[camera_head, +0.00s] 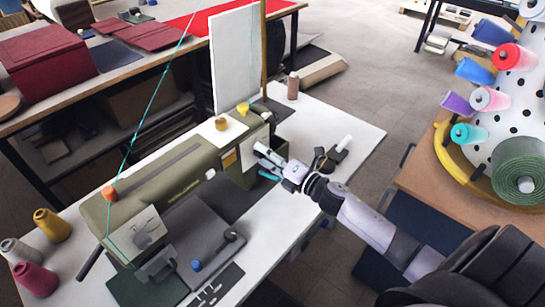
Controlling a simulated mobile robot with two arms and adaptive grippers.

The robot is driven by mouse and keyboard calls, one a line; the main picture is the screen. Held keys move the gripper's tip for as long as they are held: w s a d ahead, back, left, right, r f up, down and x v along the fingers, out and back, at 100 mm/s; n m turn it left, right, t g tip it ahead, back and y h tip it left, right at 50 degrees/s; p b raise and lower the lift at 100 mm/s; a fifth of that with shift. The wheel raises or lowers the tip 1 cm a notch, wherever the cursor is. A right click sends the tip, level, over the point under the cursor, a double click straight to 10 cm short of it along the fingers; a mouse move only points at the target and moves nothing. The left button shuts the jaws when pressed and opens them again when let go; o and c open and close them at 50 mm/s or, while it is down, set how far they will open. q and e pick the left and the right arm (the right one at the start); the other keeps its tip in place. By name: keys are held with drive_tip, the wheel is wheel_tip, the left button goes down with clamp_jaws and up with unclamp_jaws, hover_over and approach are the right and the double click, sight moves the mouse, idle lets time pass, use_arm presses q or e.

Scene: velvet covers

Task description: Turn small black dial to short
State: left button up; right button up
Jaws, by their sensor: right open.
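A khaki sewing machine (165,180) lies across a white table. A dark panel with a blue knob (196,265) and a small black knob (231,236) is on the table in front of it. I cannot tell which black part is the dial named in the task, and no "short" mark is readable. My right gripper (264,164) is open and empty, its fingertips close to the right end of the machine; contact cannot be told. It partly hides that end. My left gripper is not in view.
Thread cones, including a mustard one (52,225), stand at the table's left end. A black fixture with a white peg (343,143) stands beside my right wrist. A polka-dotted spool stand (505,110) is on the right table. The white table's right corner is clear.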

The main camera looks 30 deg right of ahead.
drive_tip(key=v, duration=1.2)
drive_tip(key=shift+w, duration=0.1)
